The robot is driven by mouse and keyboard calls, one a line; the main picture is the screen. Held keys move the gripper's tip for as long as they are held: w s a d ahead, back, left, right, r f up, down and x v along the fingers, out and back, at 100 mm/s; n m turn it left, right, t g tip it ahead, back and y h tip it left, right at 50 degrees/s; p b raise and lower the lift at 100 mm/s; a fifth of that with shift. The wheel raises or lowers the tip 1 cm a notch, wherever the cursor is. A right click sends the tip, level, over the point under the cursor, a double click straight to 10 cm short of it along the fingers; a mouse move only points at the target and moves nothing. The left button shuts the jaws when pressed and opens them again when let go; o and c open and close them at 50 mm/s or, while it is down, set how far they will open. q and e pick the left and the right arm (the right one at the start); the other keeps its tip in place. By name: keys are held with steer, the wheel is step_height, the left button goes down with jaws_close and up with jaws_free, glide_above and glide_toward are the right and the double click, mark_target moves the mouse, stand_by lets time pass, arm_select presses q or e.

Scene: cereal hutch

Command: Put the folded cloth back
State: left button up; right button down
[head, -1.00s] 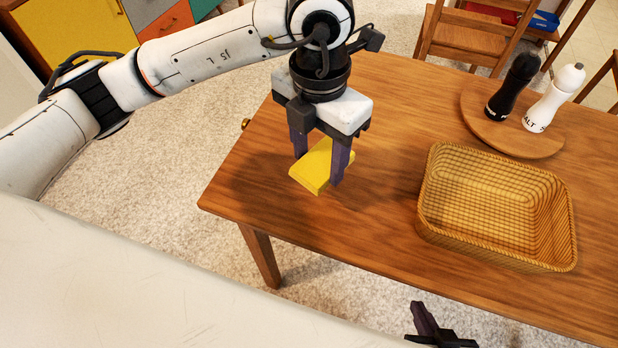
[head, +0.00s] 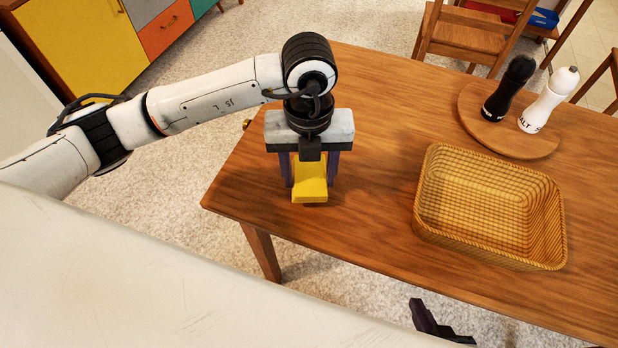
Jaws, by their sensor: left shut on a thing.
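The yellow folded cloth (head: 309,191) is between the fingers of my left gripper (head: 309,179), near the left end of the wooden table (head: 370,215). The gripper is shut on it and points down, with a finger on each side. The cloth's near end sticks out toward me. I cannot tell whether the cloth touches the tabletop or hangs just above it. Part of my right gripper (head: 437,322) shows at the bottom edge, off the table's near side. It is empty as far as seen, and its jaw opening is unclear.
An empty wicker basket (head: 424,222) stands on the table to the right. Behind it, a black pepper mill (head: 510,88) and a white salt mill (head: 547,101) stand on a round wooden board (head: 480,125). The tabletop between cloth and basket is clear. A chair (head: 470,35) stands behind.

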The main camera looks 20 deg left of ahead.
mark_target(309, 178)
arm_select(q)
steer(key=shift+f, duration=1.25)
steer(key=shift+f, duration=0.2)
steer(key=o, duration=1)
steer(key=shift+o, duration=0.2)
steer(key=shift+r, duration=0.1)
step_height(309, 178, up, 12)
steer(key=shift+r, duration=0.15)
